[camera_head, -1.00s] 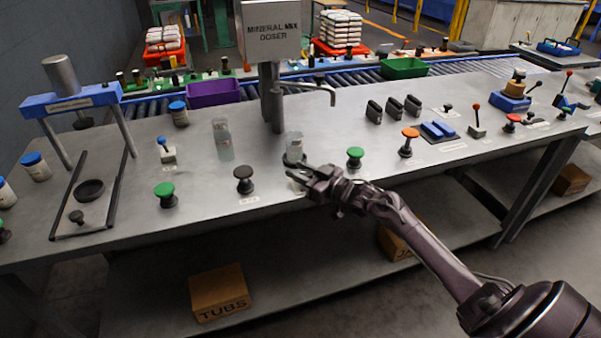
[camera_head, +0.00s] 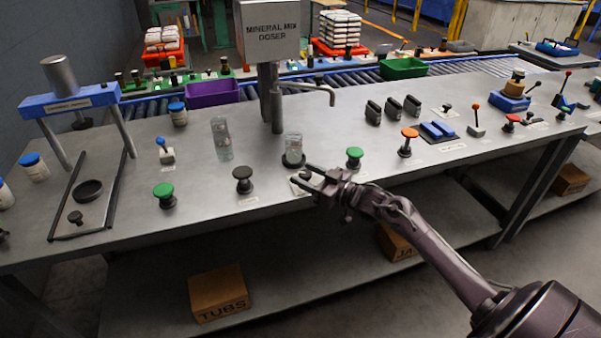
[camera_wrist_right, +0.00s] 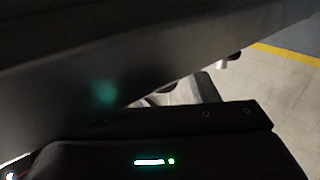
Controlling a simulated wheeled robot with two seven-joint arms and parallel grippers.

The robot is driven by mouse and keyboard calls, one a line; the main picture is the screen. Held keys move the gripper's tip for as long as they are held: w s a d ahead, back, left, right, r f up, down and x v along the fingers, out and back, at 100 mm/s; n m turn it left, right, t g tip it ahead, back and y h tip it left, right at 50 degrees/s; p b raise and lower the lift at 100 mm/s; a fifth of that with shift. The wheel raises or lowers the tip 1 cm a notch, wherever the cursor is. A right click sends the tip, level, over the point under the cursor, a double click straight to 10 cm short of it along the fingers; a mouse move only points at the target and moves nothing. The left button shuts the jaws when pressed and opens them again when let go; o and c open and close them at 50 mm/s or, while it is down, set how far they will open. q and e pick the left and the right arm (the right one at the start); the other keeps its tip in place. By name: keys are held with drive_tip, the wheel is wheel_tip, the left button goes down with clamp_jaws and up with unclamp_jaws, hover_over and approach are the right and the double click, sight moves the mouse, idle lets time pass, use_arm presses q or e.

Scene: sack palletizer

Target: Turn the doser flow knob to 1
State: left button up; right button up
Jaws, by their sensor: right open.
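The mineral mix doser (camera_head: 268,32) stands at the back of the steel bench, with its spout (camera_head: 318,88) bent out to the right. A black mushroom-shaped knob (camera_head: 243,178) stands left of a clear jar (camera_head: 293,148) on a dark round base. Green knobs stand at the left (camera_head: 164,193) and right (camera_head: 354,156). The labels are too small to read, so I cannot tell which is the flow knob. My right gripper (camera_head: 306,178) is open and empty by the bench's front edge, just in front of the jar. The right wrist view shows mostly dark, close surfaces. My left gripper is out of view.
A clear bottle (camera_head: 221,140) stands behind the black knob. A blue-topped lever (camera_head: 165,152) and a press frame (camera_head: 70,102) are at the left. An orange knob (camera_head: 408,140) and black blocks are at the right.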

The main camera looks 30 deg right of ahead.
sight(311, 177)
drive_tip(key=shift+v, duration=2.6)
